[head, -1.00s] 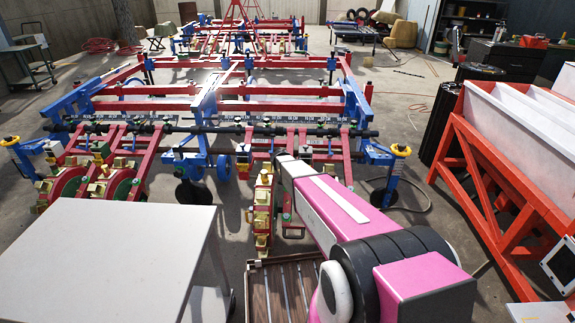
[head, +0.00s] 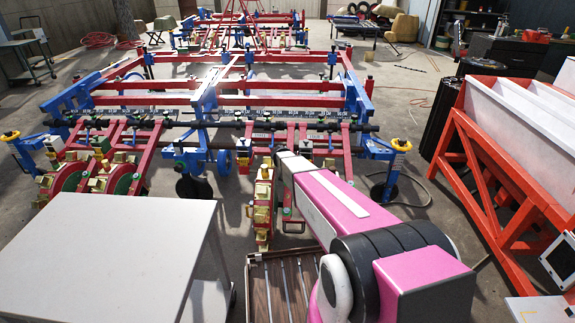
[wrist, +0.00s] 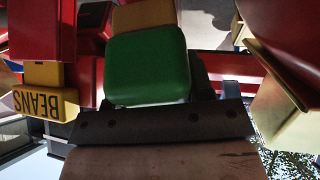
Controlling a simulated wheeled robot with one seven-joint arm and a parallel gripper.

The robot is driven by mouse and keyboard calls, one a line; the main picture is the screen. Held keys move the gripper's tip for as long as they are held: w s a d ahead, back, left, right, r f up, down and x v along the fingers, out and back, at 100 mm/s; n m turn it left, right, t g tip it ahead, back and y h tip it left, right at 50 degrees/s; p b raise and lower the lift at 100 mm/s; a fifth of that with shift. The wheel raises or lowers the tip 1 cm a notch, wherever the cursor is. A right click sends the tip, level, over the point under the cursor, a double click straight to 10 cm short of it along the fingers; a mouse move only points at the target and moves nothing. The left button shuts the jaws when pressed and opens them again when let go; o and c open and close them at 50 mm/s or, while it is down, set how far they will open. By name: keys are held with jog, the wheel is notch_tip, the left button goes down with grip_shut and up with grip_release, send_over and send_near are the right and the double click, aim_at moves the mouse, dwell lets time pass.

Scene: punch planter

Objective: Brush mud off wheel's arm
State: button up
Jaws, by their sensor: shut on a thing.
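The planter (head: 215,98) has a red and blue frame, with row units along its near side. A narrow wheel with yellow blocks (head: 263,215) stands just left of my arm; I cannot make out mud on its arm. My gripper's fingertips are hidden behind my pink arm in the head view. In the wrist view, a pale wooden block with a dark screwed strip (wrist: 160,125), apparently the held brush, fills the bottom. A green rounded block (wrist: 147,66) is close beyond it. Red parts (wrist: 287,40) and a yellow block marked BEANS (wrist: 45,103) flank it.
A white-topped table (head: 110,250) stands at the near left. A slatted wooden crate (head: 258,300) lies just left of my arm's base. A red-framed white hopper (head: 500,190) stands at the right. Some bare floor shows between planter and hopper.

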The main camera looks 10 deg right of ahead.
jog(key=shift+w+d+r, duration=0.1)
jog(key=shift+w+r, duration=0.1)
jog(key=shift+w, duration=0.4)
jog(key=shift+w+d+r, duration=0.15)
jog(key=shift+w+r, duration=0.05)
jog(key=shift+w, duration=0.45)
jog(key=shift+w+d+r, duration=0.1)
jog(key=shift+w+r, duration=0.1)
jog(key=shift+w, duration=0.4)
jog(key=shift+s+r, duration=0.1)
jog(key=shift+s+a+r, duration=0.1)
jog(key=shift+s+r, duration=0.3)
jog(key=shift+r, duration=0.7)
jog(key=shift+s+a+r, duration=0.1)
jog(key=shift+s+r, duration=0.35)
jog(key=shift+r, duration=0.6)
jog(key=shift+s+a+r, duration=0.1)
jog(key=shift+s+r, duration=0.3)
jog(key=shift+r, duration=0.7)
jog(key=shift+d, duration=0.1)
jog(key=shift+w+r+g+y, duration=0.1)
jog(key=shift+r+g+y, duration=0.4)
jog(key=shift+r+g, duration=0.2)
jog(key=shift+r+g+y, duration=0.8)
jog(key=shift+g+y, duration=0.2)
jog(key=shift+g, duration=0.2)
